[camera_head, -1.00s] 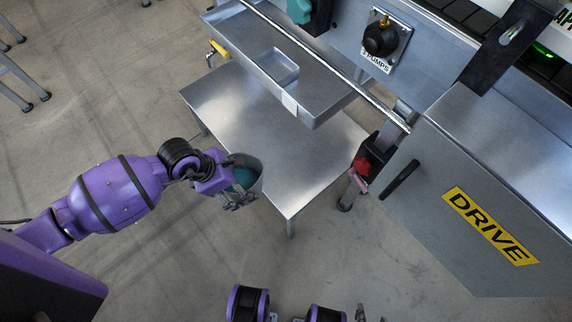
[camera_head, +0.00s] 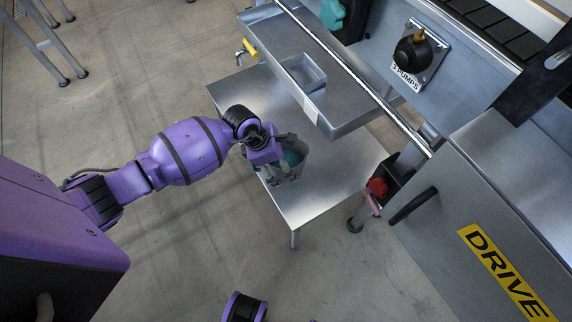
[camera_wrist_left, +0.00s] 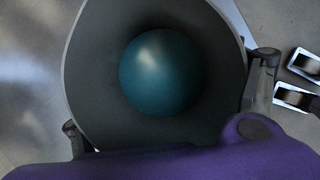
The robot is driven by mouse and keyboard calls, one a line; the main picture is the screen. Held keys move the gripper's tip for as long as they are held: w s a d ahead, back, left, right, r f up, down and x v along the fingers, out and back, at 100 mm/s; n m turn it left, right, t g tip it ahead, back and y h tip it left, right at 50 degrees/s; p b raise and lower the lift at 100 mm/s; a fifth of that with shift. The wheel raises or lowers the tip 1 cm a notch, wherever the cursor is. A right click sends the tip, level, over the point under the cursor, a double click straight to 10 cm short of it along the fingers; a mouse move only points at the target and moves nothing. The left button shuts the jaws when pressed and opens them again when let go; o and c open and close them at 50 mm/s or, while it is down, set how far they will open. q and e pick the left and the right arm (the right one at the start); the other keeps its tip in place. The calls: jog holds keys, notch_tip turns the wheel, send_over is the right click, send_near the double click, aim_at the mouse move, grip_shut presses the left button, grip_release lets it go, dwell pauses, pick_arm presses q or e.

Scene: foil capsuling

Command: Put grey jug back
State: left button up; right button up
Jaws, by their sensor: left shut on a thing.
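The grey jug (camera_head: 299,161) is in my left gripper (camera_head: 280,172), which is shut on it. It is over the low steel table (camera_head: 325,197), near its left edge in the head view; I cannot tell whether its base touches the top. In the left wrist view, I look down into the open mouth of the jug (camera_wrist_left: 90,75), and something round and teal (camera_wrist_left: 162,72) shows inside. The gripper's fingers (camera_wrist_left: 168,105) lie at either side of the jug. My right gripper is not in view.
A steel tray (camera_head: 350,118) with a small square bin (camera_head: 303,74) overhangs the table's back part. A yellow-handled tap (camera_head: 250,48) sticks out at its left. The grey DRIVE cabinet (camera_head: 450,240) stands at the right. The table's front part is bare.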

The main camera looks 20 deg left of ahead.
aim_at(289, 163)
pick_arm(q)
jog(key=shift+w+d+f, duration=0.1)
jog(key=shift+w+f, duration=0.75)
jog(key=shift+f, duration=0.05)
jog(key=shift+w+f+b, duration=0.35)
jog(key=shift+f+b, duration=0.1)
notch_tip(289, 163, down, 3)
jog(key=shift+s+r+b, duration=0.1)
jog(key=shift+r+b, duration=0.1)
jog(key=shift+b, duration=0.2)
jog(key=shift+f, duration=0.2)
jog(key=shift+r, duration=0.1)
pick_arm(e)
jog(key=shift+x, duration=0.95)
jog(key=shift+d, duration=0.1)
